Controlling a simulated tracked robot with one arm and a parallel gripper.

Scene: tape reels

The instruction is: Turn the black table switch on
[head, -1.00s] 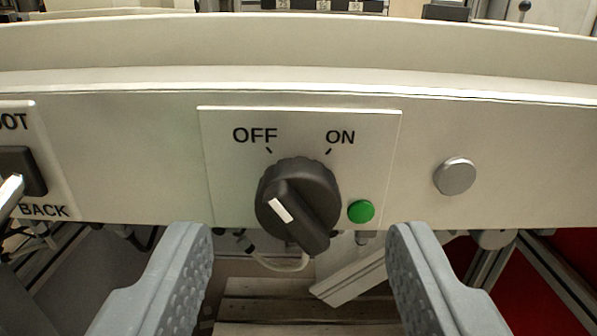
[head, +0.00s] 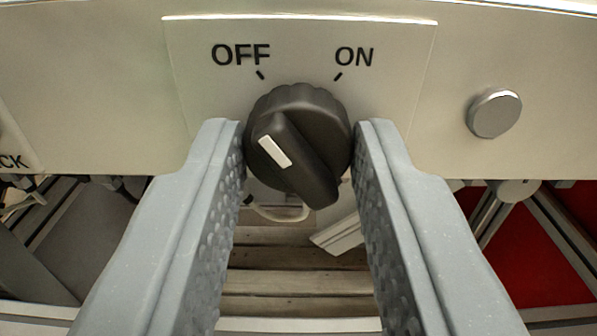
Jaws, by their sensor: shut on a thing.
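The black table switch (head: 305,125) is a round knob with a raised grip bar, on a pale plate (head: 190,60) marked OFF at upper left and ON at upper right. The white mark on its bar points up and left, toward the OFF side. My gripper (head: 300,135) is shut on the knob, with one grey finger at its left side and one at its right. The lower right of the plate is hidden behind my right finger.
A silver round button (head: 494,113) sits on the panel to the right of the plate. Part of another label shows at the left edge. Below the panel are wooden slats (head: 290,258), a white cable and a red surface (head: 520,260).

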